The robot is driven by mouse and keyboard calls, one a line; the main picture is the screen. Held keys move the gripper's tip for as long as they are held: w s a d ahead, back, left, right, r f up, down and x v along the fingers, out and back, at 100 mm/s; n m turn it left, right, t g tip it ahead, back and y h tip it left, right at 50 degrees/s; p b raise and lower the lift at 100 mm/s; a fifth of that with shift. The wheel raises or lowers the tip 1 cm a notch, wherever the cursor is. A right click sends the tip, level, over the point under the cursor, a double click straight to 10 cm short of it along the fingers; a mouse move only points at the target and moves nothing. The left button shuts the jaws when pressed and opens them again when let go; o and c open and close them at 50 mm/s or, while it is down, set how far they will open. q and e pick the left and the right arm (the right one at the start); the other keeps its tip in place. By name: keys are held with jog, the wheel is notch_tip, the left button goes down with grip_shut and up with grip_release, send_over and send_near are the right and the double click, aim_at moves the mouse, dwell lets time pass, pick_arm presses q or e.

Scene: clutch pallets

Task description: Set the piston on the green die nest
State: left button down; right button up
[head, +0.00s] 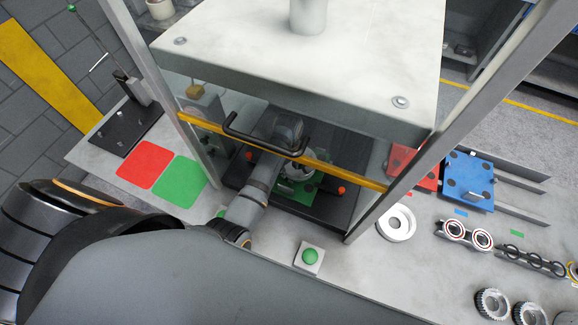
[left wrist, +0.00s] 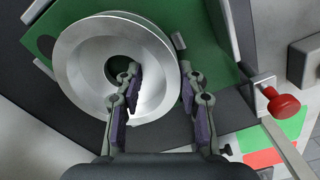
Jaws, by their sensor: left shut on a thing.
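The piston is a silver ring with a centre hole, seen in the left wrist view (left wrist: 88,52) and small and partly hidden in the head view (head: 298,171). My left gripper (left wrist: 162,86) is shut on its wall, one finger inside the hole and the other outside the rim. The green die nest (left wrist: 212,45) lies below the piston, which covers much of it; it also shows inside the press in the head view (head: 300,190). I cannot tell whether the piston touches the nest. My right gripper is not in view.
The press has a thick top plate (head: 300,60), side posts and a raised yellow guard bar (head: 345,174) close over my left arm. Red knobs (left wrist: 283,103) flank the nest. A green button (head: 310,257), a white ring (head: 396,222) and red and green mats (head: 180,182) lie around.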

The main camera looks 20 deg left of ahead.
pick_arm(q)
jog(key=shift+f, duration=0.25)
dwell(0.8)
jog(key=c, duration=0.7)
grip_release()
jog(key=shift+c, duration=0.2)
notch_tip(320, 180, up, 9)
dwell(0.4)
jog(key=shift+w+r, duration=0.15)
jog(key=shift+w, duration=0.05)
